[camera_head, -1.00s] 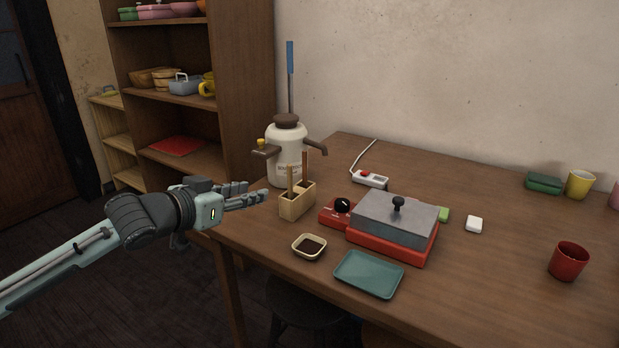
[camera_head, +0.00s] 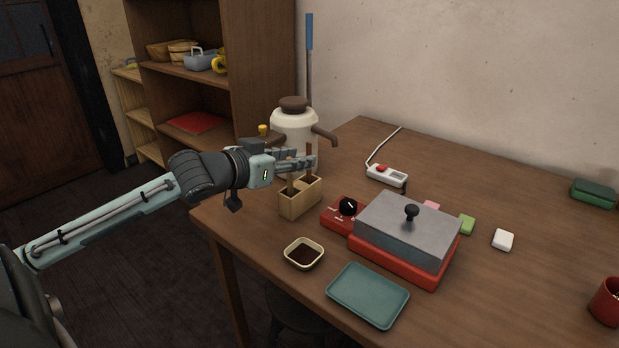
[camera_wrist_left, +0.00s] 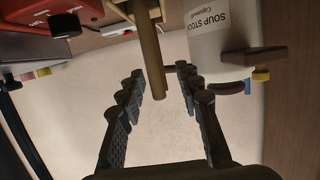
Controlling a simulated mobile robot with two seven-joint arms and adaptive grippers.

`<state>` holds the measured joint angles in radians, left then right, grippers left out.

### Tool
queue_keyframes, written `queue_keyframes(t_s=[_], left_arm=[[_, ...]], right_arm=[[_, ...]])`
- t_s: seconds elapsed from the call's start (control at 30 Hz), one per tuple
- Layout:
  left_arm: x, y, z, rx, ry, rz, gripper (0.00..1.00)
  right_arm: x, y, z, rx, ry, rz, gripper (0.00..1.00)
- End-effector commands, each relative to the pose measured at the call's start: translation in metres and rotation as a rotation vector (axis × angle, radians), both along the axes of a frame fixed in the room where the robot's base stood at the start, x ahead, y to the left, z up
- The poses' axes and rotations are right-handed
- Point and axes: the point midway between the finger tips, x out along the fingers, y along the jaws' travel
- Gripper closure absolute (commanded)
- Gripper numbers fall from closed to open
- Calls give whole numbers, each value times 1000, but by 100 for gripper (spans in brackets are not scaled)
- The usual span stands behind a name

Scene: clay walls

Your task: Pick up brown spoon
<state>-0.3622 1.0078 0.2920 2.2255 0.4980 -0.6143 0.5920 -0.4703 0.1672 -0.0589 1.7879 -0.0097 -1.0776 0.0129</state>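A wooden holder (camera_head: 300,204) stands near the table's left edge with two upright handles in it. One is lighter wood (camera_head: 290,187); the other, dark brown (camera_head: 309,153), fits the brown spoon. Any spoon bowls are hidden in the holder. My left gripper (camera_head: 300,162) is just above the holder, its fingers beside the handles. In the left wrist view, my left gripper (camera_wrist_left: 160,75) is open, and a tan-brown handle (camera_wrist_left: 150,50) shows in the gap between its fingers; I cannot tell which handle it is. My right gripper is not in view.
A white soup stock pot (camera_head: 294,130) with a spout stands close behind the gripper; its label shows in the wrist view. A red cooker (camera_head: 400,262) with a grey lid, a small dark-filled bowl (camera_head: 304,254) and a teal tray (camera_head: 368,296) are to the right and front.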

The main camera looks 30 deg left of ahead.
Motion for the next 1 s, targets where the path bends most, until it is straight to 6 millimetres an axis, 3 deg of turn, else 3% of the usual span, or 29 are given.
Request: queue_keyframes(t_s=[0.3, 0.67, 0.93, 1.0], left_arm=[[36, -3, -13, -1, -3, 0, 66], [42, -4, -17, 0, 0, 0, 66], [42, -4, -17, 0, 0, 0, 98], [42, -4, -17, 0, 0, 0, 100]], right_arm=[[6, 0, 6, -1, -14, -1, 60], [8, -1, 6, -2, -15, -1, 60], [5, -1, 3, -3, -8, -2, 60], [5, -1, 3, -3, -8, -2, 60]])
